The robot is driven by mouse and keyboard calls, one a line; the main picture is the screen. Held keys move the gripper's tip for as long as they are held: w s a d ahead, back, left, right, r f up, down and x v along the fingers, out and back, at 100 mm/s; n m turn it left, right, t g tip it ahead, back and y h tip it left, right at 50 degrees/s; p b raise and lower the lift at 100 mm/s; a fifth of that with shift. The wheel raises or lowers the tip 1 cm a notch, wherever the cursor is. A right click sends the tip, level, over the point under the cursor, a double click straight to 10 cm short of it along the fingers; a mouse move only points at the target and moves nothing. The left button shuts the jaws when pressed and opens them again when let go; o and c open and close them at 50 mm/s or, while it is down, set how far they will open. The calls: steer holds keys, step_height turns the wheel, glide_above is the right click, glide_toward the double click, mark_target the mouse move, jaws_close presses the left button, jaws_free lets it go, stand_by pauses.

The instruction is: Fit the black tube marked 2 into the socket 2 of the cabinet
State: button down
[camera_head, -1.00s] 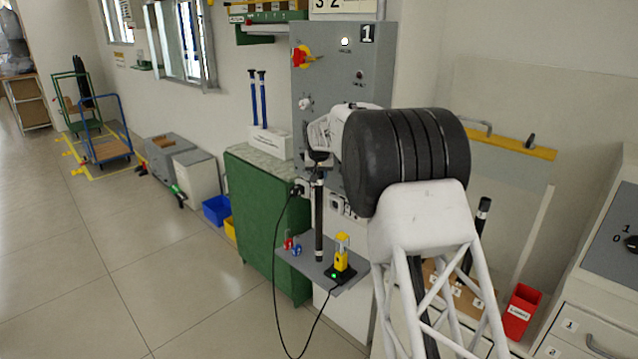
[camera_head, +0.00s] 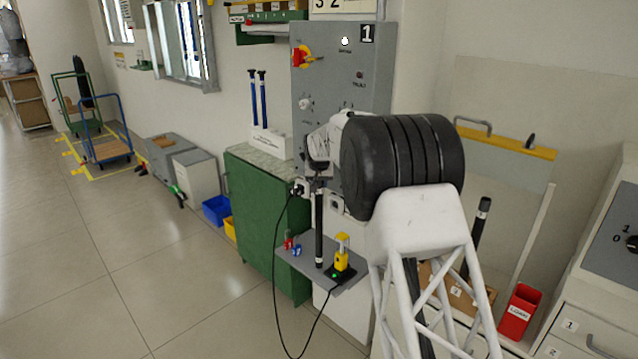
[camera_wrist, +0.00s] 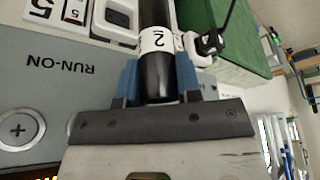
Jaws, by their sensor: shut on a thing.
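The black tube (camera_head: 319,230) hangs upright below my gripper (camera_head: 318,172), in front of the cabinet's lower part, above or at the grey shelf. In the wrist view my gripper (camera_wrist: 158,85) has blue fingers closed around the black tube (camera_wrist: 155,75), whose white band reads 2. The grey cabinet (camera_head: 330,85) carries a number 1 plate, a red-yellow switch and knobs. White sockets sit along its lower edge; one (camera_head: 336,203) shows right of the tube. Socket 2 cannot be picked out, as my arm covers part of that edge. The tube's lower end is close to the shelf; contact cannot be told.
The grey shelf (camera_head: 296,262) holds small red and blue items and a yellow-black device (camera_head: 341,258) with a cable, close right of the tube. A green cabinet (camera_head: 262,225) stands left. Another dark tube (camera_head: 481,222) and a red bin (camera_head: 519,310) are at right.

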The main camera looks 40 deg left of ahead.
steer(key=c, duration=0.8)
jaws_free()
steer(key=shift+r, duration=0.1)
steer(key=v, duration=1.2)
stand_by(0.5)
